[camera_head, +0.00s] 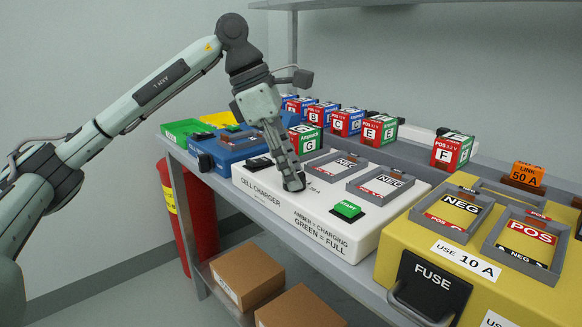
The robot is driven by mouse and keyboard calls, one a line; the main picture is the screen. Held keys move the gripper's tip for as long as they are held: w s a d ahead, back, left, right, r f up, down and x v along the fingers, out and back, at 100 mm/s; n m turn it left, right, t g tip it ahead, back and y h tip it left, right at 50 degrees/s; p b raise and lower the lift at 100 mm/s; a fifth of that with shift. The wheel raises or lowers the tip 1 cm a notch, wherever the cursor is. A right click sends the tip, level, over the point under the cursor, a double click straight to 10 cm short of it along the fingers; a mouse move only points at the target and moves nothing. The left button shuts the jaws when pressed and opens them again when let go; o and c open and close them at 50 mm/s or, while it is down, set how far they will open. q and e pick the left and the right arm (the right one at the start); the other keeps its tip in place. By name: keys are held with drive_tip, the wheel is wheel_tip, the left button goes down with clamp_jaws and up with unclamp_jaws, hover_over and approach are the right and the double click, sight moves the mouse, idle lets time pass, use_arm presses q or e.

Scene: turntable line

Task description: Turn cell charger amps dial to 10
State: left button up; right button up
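The white cell charger (330,236) sits on the grey bench, with "CELL CHARGER" and "AMBER = CHARGING GREEN = FULL" on its front. My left gripper (292,184) points down onto the charger's top, left of the green START button (347,210). Its fingertips are at a spot beside small markings on the charger. The amps dial is mostly or wholly hidden by the fingertips, and its setting cannot be read. The fingers show side-on, so their gap is not visible. My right gripper is not in view.
Two grey-framed bays (381,185) lie on the charger's top. Several lettered cells, such as G (306,139) and F (453,150), stand behind. A yellow unit (400,236) with a fuse panel is at right, a blue unit (207,150) at left. Boxes (247,276) lie below.

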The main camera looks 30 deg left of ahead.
use_arm(q)
drive_tip(key=o, duration=0.3)
drive_tip(key=v, duration=1.2)
idle(0.3)
